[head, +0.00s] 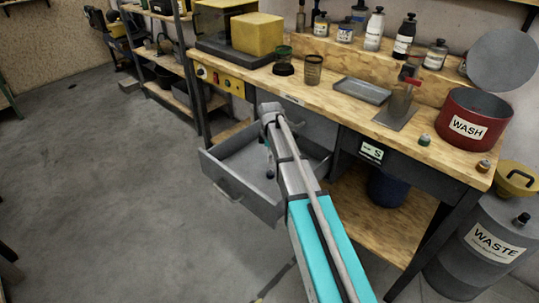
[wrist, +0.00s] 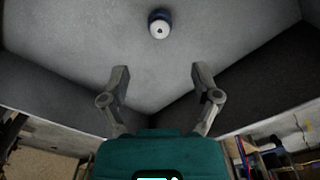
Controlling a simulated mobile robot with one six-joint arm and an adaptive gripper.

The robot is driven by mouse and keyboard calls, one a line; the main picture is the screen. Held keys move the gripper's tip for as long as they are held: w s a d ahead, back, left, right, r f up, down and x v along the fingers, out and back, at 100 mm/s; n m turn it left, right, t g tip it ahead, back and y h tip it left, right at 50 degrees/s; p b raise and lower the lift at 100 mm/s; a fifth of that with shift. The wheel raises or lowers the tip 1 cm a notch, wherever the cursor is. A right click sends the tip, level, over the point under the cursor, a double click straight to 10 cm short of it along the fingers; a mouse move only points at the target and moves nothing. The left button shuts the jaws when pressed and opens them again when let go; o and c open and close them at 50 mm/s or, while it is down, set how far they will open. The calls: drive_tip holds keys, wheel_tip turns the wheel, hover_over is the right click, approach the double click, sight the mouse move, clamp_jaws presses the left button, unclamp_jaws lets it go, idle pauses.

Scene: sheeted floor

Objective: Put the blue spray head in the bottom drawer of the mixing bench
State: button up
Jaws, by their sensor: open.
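A small round blue piece with a pale face (wrist: 160,24), which looks like the blue spray head, lies on the drawer floor ahead of my fingertips in the wrist view. A small dark shape (head: 270,174) in the head view is probably the same piece. The grey drawer (head: 235,194) of the mixing bench (head: 322,108) is pulled open. My gripper (wrist: 160,76) is open, with nothing between its fingers, and points into the drawer. It is apart from the blue piece. In the head view my arm hides part of the drawer and most of the gripper.
The bench top holds bottles, a grey tray (head: 361,91), a red WASH pot (head: 472,120) and a yellow block (head: 257,34). A grey WASTE drum (head: 481,246) stands at the right. Shelving (head: 165,60) stands behind at the left. The floor left of the drawer is clear.

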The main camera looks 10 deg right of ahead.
drive_tip(key=shift+r+p, duration=0.85)
drive_tip(key=shift+r, duration=0.35)
drive_tip(key=shift+s, duration=0.1)
drive_tip(key=s+m, duration=1.6)
drive_tip(key=s, duration=0.8)
drive_tip(key=shift+s+d, duration=0.15)
drive_tip(key=shift+s, duration=0.25)
drive_tip(key=shift+c, duration=0.3)
